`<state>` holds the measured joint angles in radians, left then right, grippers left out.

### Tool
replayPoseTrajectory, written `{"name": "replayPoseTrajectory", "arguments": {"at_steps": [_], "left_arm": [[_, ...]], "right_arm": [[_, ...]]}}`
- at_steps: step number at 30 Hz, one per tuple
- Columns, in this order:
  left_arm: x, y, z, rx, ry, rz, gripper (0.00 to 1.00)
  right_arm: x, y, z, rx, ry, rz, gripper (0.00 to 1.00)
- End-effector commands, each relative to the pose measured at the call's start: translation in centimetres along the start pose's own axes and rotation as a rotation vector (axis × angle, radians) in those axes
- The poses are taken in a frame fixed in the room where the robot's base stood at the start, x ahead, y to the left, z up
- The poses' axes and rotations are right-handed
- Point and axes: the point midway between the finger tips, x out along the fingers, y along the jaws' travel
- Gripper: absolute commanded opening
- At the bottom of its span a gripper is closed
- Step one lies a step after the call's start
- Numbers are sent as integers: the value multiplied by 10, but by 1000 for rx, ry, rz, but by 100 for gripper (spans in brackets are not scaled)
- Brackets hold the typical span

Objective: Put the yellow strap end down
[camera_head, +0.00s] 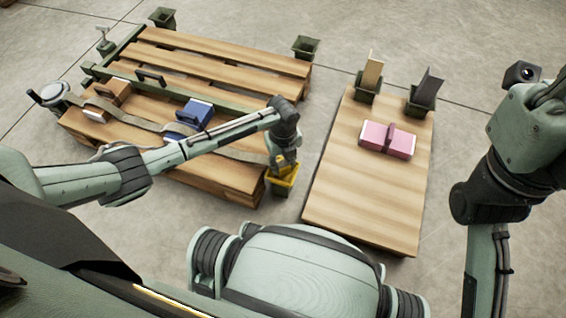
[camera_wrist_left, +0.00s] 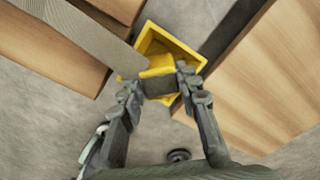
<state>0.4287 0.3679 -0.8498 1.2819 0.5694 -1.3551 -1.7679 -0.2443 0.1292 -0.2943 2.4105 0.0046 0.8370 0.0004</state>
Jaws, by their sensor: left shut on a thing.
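The yellow strap end (camera_wrist_left: 158,68) is between the fingers of my left gripper (camera_wrist_left: 158,84), which is shut on it. In the head view the left gripper (camera_head: 284,160) is at the right front corner of the pallet, and the yellow strap end shows just below it. A yellow open-topped holder (camera_head: 282,180) is directly under the gripper; in the wrist view the holder (camera_wrist_left: 188,49) surrounds the strap end from above. I cannot tell whether the strap end touches it. The grey strap (camera_head: 150,124) runs across the pallet to the gripper. My right gripper is not in view.
The wooden pallet (camera_head: 219,62) carries a brown case (camera_head: 110,97) and a blue case (camera_head: 194,116) along the strap. A ratchet (camera_head: 52,93) sits at its left. A wooden board (camera_head: 362,205) with a pink case (camera_head: 388,140) stands to the right. Green holders stand at the corners.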

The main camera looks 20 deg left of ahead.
Motion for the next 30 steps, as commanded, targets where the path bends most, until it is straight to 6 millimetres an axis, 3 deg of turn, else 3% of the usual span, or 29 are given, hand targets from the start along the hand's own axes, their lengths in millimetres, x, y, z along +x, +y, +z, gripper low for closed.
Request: {"name": "replayPoseTrajectory", "arguments": {"at_steps": [12, 13, 18, 26, 30], "left_arm": [[10, 0, 0, 0, 0, -1, 1], [11, 0, 0, 0, 0, 0, 33], [11, 0, 0, 0, 0, 0, 53], [10, 0, 0, 0, 0, 0, 53], [0, 0, 0, 0, 0, -1, 53]], "right_arm": [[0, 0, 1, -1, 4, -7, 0], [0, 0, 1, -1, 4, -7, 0], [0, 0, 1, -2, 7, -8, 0], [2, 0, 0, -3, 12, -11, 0], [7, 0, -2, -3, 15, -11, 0]]}}
